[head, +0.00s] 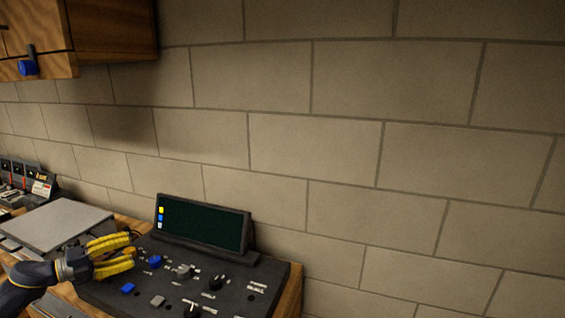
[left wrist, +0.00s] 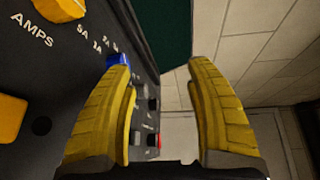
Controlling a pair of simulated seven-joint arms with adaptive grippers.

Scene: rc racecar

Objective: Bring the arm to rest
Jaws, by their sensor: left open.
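My left gripper (head: 134,252) has yellow fingers and hangs over the left side of a black control panel in the head view. In the left wrist view its two fingers (left wrist: 160,75) are spread apart with nothing between them. The control panel (head: 225,300) carries blue and grey buttons and black knobs. It also shows at the left of the left wrist view (left wrist: 60,75), with an AMPS label and a blue button. Whether the left finger touches the panel I cannot tell. My right gripper is not in either view.
A dark display screen (head: 202,224) stands at the back of the panel. A grey flat-topped box (head: 60,222) lies to the left, with other equipment (head: 25,183) beyond it. A wooden cabinet (head: 110,30) hangs at upper left. A bare block wall (head: 400,150) fills the right.

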